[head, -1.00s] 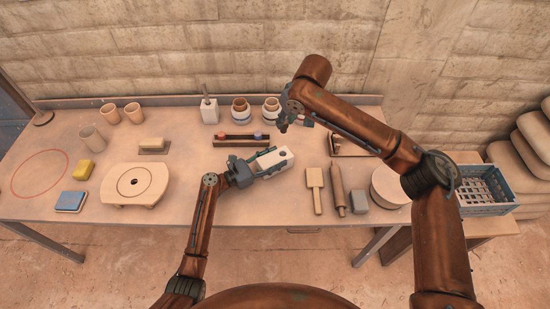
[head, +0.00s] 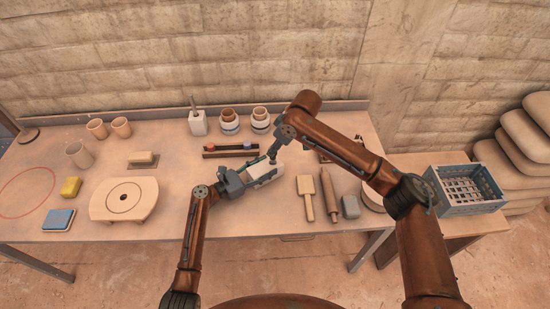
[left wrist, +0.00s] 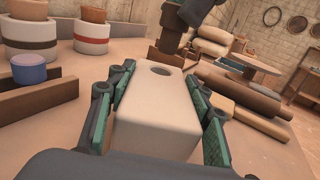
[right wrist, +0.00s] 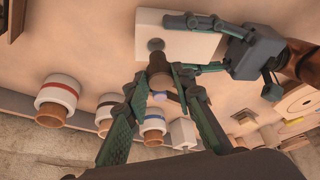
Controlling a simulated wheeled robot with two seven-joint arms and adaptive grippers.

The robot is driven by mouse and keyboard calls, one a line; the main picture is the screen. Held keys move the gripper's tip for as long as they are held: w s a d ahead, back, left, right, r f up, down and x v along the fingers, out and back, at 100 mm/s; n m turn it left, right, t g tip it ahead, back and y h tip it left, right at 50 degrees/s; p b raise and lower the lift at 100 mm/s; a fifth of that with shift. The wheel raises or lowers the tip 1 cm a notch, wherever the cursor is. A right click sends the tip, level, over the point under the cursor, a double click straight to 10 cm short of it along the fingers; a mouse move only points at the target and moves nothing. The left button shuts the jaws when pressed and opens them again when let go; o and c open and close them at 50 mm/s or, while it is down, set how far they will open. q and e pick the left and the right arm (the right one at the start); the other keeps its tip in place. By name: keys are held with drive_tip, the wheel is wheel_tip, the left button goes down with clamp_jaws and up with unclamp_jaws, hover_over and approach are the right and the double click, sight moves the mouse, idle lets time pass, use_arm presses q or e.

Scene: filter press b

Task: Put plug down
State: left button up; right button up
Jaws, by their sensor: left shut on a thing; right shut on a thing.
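A white block (head: 266,174) with a round hole (left wrist: 160,69) in its top is held in my left gripper (head: 250,181) above the table. The left wrist view shows the fingers along both sides of the block (left wrist: 155,118). My right gripper (head: 273,154) is over the far end of the block. In the right wrist view it is shut on a brown cylindrical plug (right wrist: 160,66), close to the hole (right wrist: 156,44). I cannot tell whether the plug touches the block. A dark rack (head: 230,153) behind holds a red-topped piece (head: 211,147) and a blue-topped piece (head: 247,145).
Banded jars (head: 230,122) and a white holder (head: 198,123) stand behind the rack. A blue crate (head: 465,190) stands far right.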

drive_tip(key=shift+f, duration=2.5)
drive_tip(key=shift+f, duration=0.2)
drive_tip(key=o, duration=1)
drive_tip(key=shift+r, duration=0.1)
drive_tip(key=v, duration=1.2)
drive_tip(key=shift+r, duration=0.1)
